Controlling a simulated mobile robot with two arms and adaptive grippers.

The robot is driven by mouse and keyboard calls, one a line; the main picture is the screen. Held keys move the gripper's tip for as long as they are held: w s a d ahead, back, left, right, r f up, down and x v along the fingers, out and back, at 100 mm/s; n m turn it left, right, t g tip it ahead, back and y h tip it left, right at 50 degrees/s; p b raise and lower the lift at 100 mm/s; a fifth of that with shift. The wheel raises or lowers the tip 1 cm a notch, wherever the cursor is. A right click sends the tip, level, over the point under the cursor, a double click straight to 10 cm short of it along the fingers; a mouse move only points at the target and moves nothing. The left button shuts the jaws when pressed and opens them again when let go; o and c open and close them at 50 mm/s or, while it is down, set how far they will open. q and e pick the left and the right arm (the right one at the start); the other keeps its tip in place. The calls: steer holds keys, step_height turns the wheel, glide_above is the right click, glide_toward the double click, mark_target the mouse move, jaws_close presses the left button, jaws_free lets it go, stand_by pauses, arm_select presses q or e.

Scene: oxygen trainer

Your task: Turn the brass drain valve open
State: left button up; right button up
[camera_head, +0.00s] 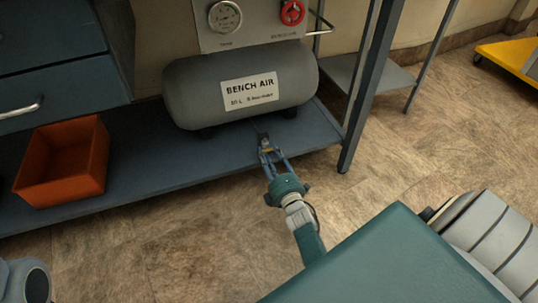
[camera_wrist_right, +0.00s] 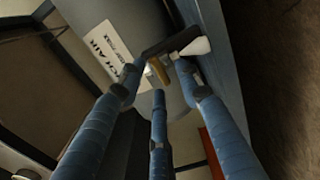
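The brass drain valve (camera_wrist_right: 160,70) shows in the right wrist view under the grey tank (camera_wrist_right: 140,35), with a dark lever (camera_wrist_right: 172,43) and a pale tip. In the head view it is a small yellowish spot (camera_head: 266,149) below the tank (camera_head: 185,90), partly hidden by my right gripper (camera_head: 270,158). In the right wrist view, the gripper's blue fingers (camera_wrist_right: 160,85) stand apart around the valve, the lever close beyond the fingertips. I cannot tell whether they touch. The gripper looks open. My left gripper is not in view.
The tank stands on a blue-grey lower shelf (camera_head: 150,165) with an orange bin (camera_head: 65,160) at left. A dark table leg (camera_head: 368,85) stands to the right. A gauge (camera_head: 225,16) and red knob (camera_head: 292,12) are above the tank. The floor in front is partly clear.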

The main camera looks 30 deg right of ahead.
steer(key=v, duration=0.7)
steer(key=shift+s, duration=0.25)
